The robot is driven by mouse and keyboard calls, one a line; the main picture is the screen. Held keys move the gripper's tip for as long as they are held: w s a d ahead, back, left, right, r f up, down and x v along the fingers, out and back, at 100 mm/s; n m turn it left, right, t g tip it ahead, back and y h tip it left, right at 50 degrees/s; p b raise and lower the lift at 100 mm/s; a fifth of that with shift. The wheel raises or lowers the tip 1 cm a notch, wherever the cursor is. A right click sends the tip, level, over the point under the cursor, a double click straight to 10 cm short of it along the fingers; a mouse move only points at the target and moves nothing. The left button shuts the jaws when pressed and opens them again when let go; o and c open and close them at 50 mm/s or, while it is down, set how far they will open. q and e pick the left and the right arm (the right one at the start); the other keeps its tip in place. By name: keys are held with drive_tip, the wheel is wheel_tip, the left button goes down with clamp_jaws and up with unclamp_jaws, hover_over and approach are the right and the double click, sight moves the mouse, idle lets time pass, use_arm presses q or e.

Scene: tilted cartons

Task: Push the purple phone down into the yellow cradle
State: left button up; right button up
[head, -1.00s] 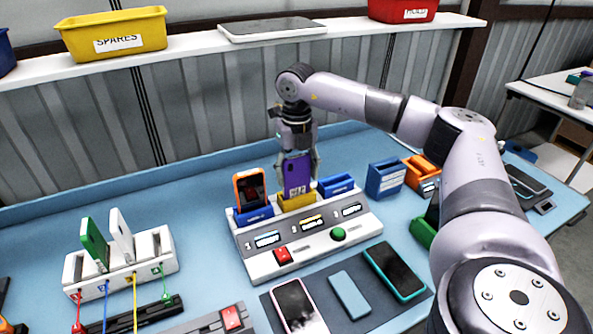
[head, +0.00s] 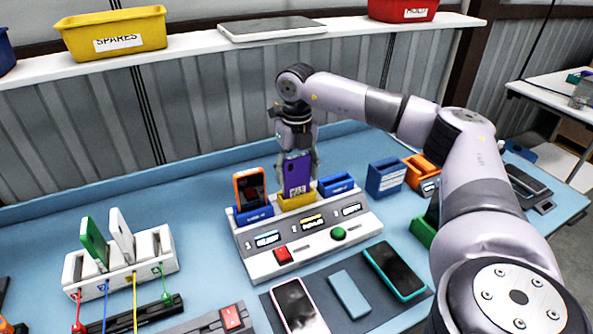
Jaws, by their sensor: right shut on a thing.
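The purple phone (head: 297,175) stands upright at the yellow cradle (head: 297,201), the middle one of three on a white dock. Its lower end is at the cradle's opening; how deep it sits is hard to tell. My right gripper (head: 298,160) points down from above and is shut on the phone's upper part, with a finger on each side. My left gripper is not in view.
An orange phone (head: 250,187) stands in the blue cradle on the left, close to the purple one. The right blue cradle (head: 337,185) is empty. The dock (head: 262,262) has a red and a green button. Several phones lie in front.

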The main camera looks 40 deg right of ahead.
sight(297, 156)
drive_tip(key=shift+f, duration=0.35)
idle(0.5)
drive_tip(key=o, duration=1.3)
drive_tip(key=shift+c, duration=0.2)
drive_tip(key=shift+o, duration=0.3)
drive_tip(key=o, duration=0.3)
drive_tip(key=shift+o, duration=0.2)
drive_tip(key=shift+r, duration=0.1)
drive_tip(key=shift+r+p, duration=2.75)
drive_tip(key=shift+r, duration=0.7)
